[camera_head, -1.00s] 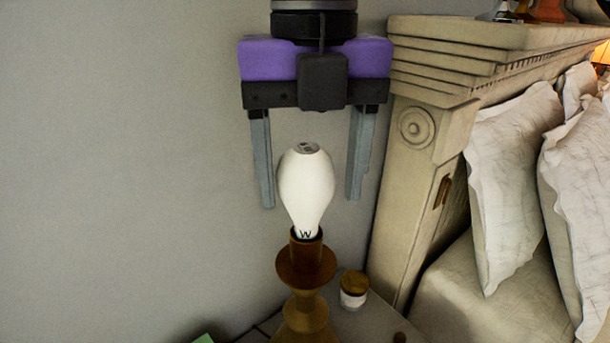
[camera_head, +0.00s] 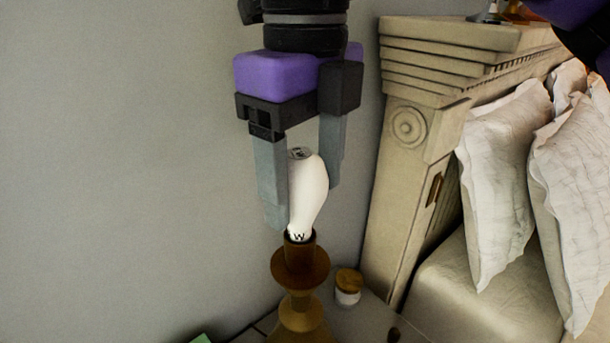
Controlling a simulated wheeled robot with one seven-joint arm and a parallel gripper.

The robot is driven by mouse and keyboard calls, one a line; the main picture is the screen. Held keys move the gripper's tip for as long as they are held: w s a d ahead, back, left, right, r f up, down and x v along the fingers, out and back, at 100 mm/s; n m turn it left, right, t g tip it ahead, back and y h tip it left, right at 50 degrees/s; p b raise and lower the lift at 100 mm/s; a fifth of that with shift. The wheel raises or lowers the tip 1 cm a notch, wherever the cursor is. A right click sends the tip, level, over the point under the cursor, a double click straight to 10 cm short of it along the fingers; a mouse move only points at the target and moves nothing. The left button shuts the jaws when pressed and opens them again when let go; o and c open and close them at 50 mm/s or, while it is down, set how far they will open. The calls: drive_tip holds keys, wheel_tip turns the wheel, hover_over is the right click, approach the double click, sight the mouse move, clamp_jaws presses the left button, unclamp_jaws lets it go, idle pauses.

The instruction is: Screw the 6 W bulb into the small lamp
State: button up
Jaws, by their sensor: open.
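The white bulb (camera_head: 309,190) stands in the socket of the small brown lamp (camera_head: 300,265), its lower end at the socket's rim. It leans slightly to the right. A letter W shows near its base; any number beside it is hidden or turned away. My gripper (camera_head: 305,205) points down from above and is open, with one grey finger on each side of the bulb. The left finger overlaps the bulb's left edge in the picture, and the right finger is partly behind the bulb. I cannot tell whether either finger touches it.
A small jar with a wooden lid (camera_head: 348,286) stands right of the lamp on the nightstand (camera_head: 366,318). The carved bed headboard (camera_head: 410,150) rises to the right, with white pillows (camera_head: 510,180) beyond. A green item (camera_head: 201,338) shows at the bottom edge. The wall is behind.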

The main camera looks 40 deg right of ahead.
drive_tip(key=n, duration=0.4)
drive_tip(key=shift+w+n, duration=0.1)
drive_tip(key=shift+n, duration=0.3)
drive_tip(key=n, duration=0.5)
drive_tip(key=shift+w+d+p, duration=0.1)
drive_tip(key=shift+w+p, duration=0.05)
drive_tip(key=shift+p, duration=0.2)
drive_tip(key=c, duration=1.2)
drive_tip(key=shift+f+m+b, duration=0.1)
drive_tip(key=shift+m+b, duration=0.55)
drive_tip(key=shift+m, duration=1.05)
drive_tip(key=shift+m+b, duration=0.55)
drive_tip(key=shift+m, duration=1.15)
drive_tip(key=shift+b, duration=0.3)
